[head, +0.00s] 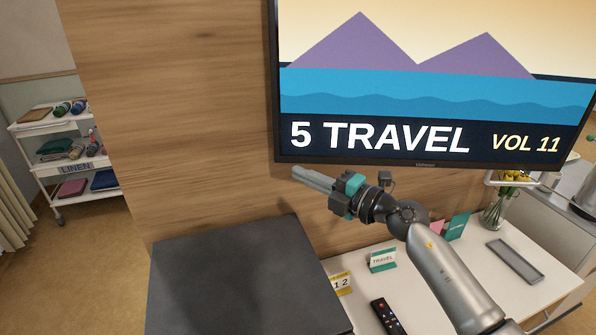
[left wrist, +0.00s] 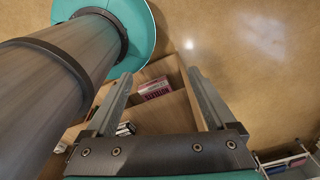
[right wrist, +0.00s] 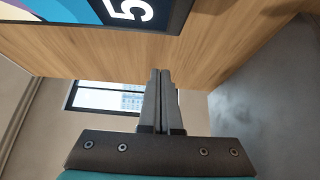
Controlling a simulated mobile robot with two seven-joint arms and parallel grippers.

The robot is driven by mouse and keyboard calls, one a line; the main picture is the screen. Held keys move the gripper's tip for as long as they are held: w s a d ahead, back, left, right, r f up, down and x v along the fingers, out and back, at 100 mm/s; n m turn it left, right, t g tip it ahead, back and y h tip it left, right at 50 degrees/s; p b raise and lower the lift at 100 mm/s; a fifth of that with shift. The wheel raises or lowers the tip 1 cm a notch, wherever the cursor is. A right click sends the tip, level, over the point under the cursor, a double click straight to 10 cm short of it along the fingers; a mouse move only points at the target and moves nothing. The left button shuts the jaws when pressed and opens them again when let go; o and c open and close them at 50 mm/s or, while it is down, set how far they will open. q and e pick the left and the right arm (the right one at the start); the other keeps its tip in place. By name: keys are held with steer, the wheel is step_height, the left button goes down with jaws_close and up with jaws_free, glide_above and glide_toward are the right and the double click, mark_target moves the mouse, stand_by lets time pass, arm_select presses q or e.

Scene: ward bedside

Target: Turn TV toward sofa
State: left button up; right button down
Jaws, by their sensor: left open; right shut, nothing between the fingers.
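The TV (head: 420,118) is on and fills the upper right of the head view, in front of a wood panel. Its screen reads "5 TRAVEL VOL 11". My right gripper (head: 312,178) is shut and empty, just below the TV's lower left corner in the picture. In the right wrist view its fingers (right wrist: 161,98) are together, and a corner of the TV (right wrist: 110,12) shows at the top left. I cannot tell whether they touch the TV. No sofa shows.
A white desk (head: 440,275) below the TV holds a remote (head: 387,317), a green travel card (head: 382,260), a grey tray (head: 515,261) and a flower vase (head: 497,208). A dark grey block (head: 235,275) stands left of it. A linen cart (head: 72,165) is far left.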

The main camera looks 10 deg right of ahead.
arm_select(q)
steer(key=shift+w+d+f+b, duration=0.35)
steer(key=shift+w+d, duration=0.05)
steer(key=shift+w, duration=0.15)
arm_select(e)
steer(key=v, duration=0.7)
steer(key=shift+f, duration=0.35)
steer(key=shift+s+d, duration=0.1)
